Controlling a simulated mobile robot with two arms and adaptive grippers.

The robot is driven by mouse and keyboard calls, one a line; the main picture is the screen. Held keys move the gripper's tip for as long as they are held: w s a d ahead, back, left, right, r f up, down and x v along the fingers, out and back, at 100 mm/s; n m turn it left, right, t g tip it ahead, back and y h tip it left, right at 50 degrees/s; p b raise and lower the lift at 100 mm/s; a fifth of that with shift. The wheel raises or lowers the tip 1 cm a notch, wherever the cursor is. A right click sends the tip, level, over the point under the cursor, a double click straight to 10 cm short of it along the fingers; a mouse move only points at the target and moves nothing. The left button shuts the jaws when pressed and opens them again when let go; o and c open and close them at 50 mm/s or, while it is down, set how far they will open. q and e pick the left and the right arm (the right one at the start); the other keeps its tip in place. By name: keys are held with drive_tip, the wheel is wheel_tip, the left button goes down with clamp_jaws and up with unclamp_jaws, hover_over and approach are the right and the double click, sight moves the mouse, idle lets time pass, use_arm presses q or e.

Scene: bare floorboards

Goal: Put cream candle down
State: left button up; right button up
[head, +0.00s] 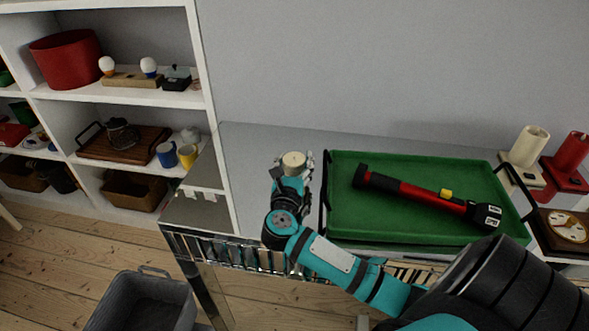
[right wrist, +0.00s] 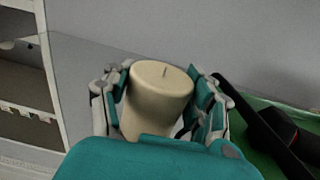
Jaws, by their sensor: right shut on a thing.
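The cream candle (head: 293,162) is upright in my right gripper (head: 292,167), over the grey table top (head: 250,160) just left of the green tray. In the right wrist view the candle (right wrist: 160,92) sits between the two fingers of my right gripper (right wrist: 160,105), which is shut on it. Its wick and top show; its lower part is hidden, so I cannot tell whether its base touches the table. My left gripper is not in view.
The green tray (head: 345,222) holds a red and black flashlight (head: 420,193). A white shelf (head: 207,95) stands at the left, a grey bin (head: 140,303) on the floor. Table left of the gripper is clear.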

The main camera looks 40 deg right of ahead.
drive_tip(key=shift+f, duration=0.2)
drive_tip(key=o, duration=1.4)
drive_tip(key=shift+c, duration=0.2)
